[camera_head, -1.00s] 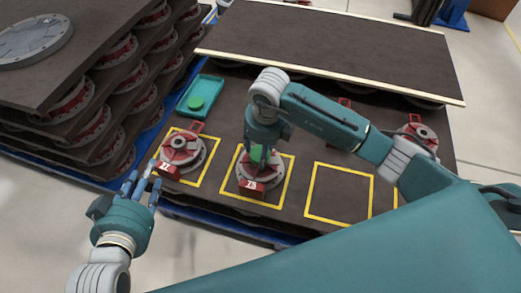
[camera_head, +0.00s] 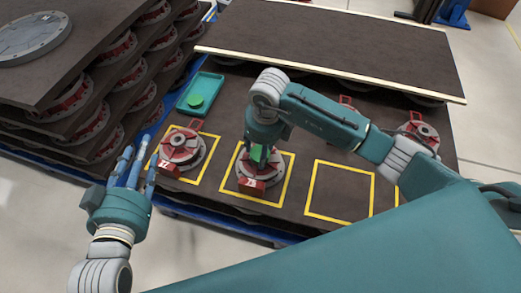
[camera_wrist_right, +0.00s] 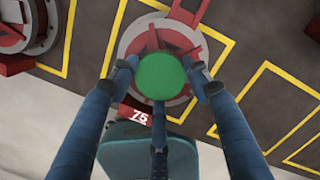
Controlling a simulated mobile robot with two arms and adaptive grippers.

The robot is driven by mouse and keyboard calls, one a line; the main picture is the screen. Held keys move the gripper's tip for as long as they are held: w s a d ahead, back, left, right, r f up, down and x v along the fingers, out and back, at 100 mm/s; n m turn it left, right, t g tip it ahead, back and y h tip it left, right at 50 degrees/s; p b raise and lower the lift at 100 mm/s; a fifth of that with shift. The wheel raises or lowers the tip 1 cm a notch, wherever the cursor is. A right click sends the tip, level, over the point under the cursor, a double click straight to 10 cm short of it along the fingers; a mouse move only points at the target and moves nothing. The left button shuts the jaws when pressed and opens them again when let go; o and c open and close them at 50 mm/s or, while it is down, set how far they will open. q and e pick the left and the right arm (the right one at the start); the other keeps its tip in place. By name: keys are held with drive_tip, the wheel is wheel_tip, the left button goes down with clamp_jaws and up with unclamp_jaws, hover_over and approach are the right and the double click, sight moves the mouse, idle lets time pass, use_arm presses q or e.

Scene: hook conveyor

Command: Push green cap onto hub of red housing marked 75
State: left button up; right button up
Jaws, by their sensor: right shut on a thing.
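The red housing marked 75 (camera_head: 250,182) stands on a grey round flange inside a yellow square on the dark board; its tag reads 75 in the right wrist view (camera_wrist_right: 140,117). My right gripper (camera_head: 259,154) is above this housing, with its fingers shut around the green cap (camera_wrist_right: 161,77). The cap covers the middle of the housing in the wrist view, so the hub is hidden. I cannot tell whether the cap touches the hub. My left gripper (camera_head: 134,168) is open and empty, left of the board's front edge.
A teal tray (camera_head: 212,83) with another green cap (camera_head: 195,101) lies behind. Another red housing (camera_head: 181,147) stands to the left, and one (camera_head: 418,134) to the right. An empty yellow square (camera_head: 340,192) is right of housing 75. Stacked boards rise at the left.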

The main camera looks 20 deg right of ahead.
drive_tip(key=o, duration=0.9)
